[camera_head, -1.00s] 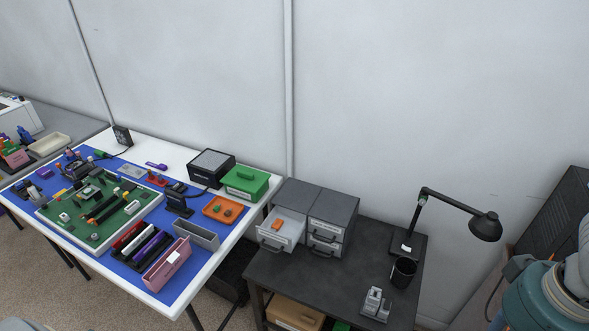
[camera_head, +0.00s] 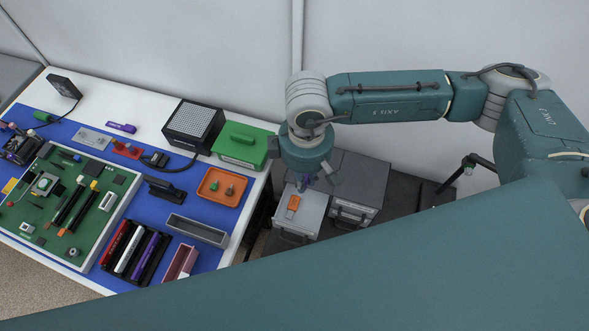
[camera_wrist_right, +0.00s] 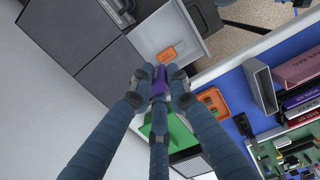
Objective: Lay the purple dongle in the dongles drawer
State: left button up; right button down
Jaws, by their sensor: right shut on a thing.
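My right gripper (camera_head: 309,183) hangs over the open top drawer (camera_head: 311,221) of the left grey cabinet. In the right wrist view its fingers (camera_wrist_right: 160,88) are closed around the purple dongle (camera_wrist_right: 160,76). The dongle shows only as a small purple patch (camera_head: 305,181) in the head view, above the back part of the drawer. An orange dongle (camera_head: 293,204) lies in the drawer; it also shows in the wrist view (camera_wrist_right: 166,54). Some of the drawer is hidden behind the gripper. My left gripper is not in view.
A second grey cabinet (camera_head: 360,182) stands close on the right. A green box (camera_head: 244,146) and an orange tray (camera_head: 232,180) are on the blue-matted table to the left. My own teal arm covers the front right of the head view.

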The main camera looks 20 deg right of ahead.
jog(key=shift+n, duration=0.6)
jog(key=f+b, duration=0.1)
jog(key=f, duration=0.2)
jog(key=s+f+b, duration=0.1)
jog(key=f, duration=0.2)
jog(key=f+b, duration=0.1)
jog(key=f, duration=0.2)
jog(key=shift+s+a+f+b, duration=0.15)
jog(key=shift+a+f+b, duration=0.05)
jog(key=shift+a+b, duration=0.1)
jog(key=shift+f, duration=0.15)
jog(key=c, duration=1.6)
grip_release()
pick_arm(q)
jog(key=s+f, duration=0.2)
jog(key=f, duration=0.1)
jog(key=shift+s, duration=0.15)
